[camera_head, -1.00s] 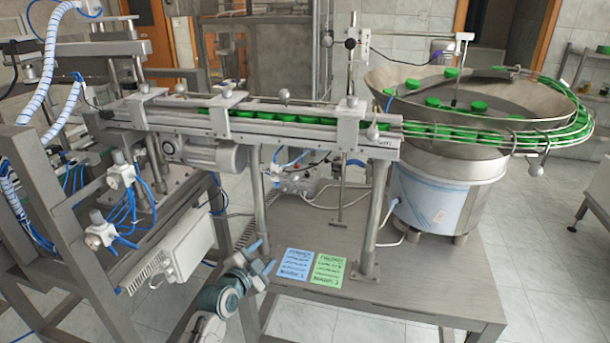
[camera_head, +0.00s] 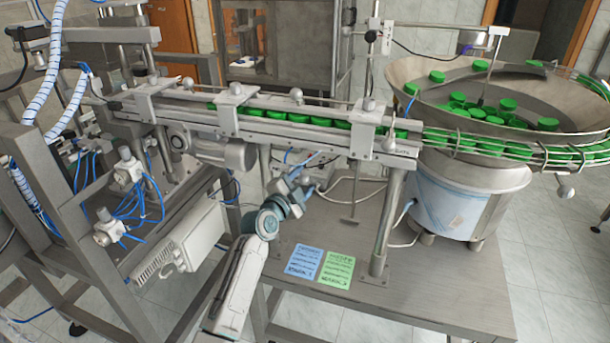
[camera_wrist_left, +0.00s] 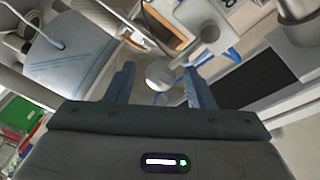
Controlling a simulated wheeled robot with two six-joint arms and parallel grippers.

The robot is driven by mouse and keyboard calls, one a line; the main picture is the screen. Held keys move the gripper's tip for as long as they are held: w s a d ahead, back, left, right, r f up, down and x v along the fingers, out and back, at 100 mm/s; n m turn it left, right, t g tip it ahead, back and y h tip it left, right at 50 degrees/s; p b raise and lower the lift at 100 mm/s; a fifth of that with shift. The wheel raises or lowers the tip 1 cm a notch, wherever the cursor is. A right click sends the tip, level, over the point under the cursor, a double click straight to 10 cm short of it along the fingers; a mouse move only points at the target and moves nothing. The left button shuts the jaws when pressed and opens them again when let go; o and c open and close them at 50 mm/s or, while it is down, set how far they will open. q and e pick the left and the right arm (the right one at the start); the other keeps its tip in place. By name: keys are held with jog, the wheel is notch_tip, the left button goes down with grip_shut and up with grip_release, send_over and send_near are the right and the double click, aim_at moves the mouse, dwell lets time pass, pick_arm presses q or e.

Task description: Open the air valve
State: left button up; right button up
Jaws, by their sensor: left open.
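My left gripper (camera_head: 291,184) reaches under the conveyor, above the back left part of the table. Its blue fingers are open. In the left wrist view, the left gripper (camera_wrist_left: 158,73) has a round grey knob (camera_wrist_left: 160,77) between or just beyond its fingers; it looks like the air valve's handle, but I cannot tell for sure. I cannot see contact between the fingers and the knob. A pale body with blue fittings (camera_wrist_left: 230,57) lies beyond it. In the head view, my gripper mostly covers the valve area. My right gripper is not in view.
The conveyor (camera_head: 270,128) with green caps runs above my gripper. A motor (camera_head: 212,150) hangs below it, and a steel post (camera_head: 385,222) stands to the right. The bowl feeder (camera_head: 450,195) is farther right. Blue and green notes (camera_head: 305,263) lie on the table (camera_head: 440,290).

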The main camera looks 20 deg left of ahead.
pick_arm(q)
jog(key=shift+w+d+r, duration=0.1)
jog(key=shift+w+d, duration=0.05)
jog(key=shift+w, duration=0.55)
grip_shut()
jog(key=shift+f+b, duration=0.35)
jog(key=shift+b, duration=0.05)
jog(key=a+f+m+g+y+b, duration=0.1)
jog(key=a+f+m+y+b, duration=0.2)
jog(key=m+b, duration=1)
jog(key=shift+a+f+m+g, duration=0.4)
jog(key=shift+a+f+m, duration=1.05)
jog(key=shift+a, duration=0.2)
jog(key=shift+w, duration=0.1)
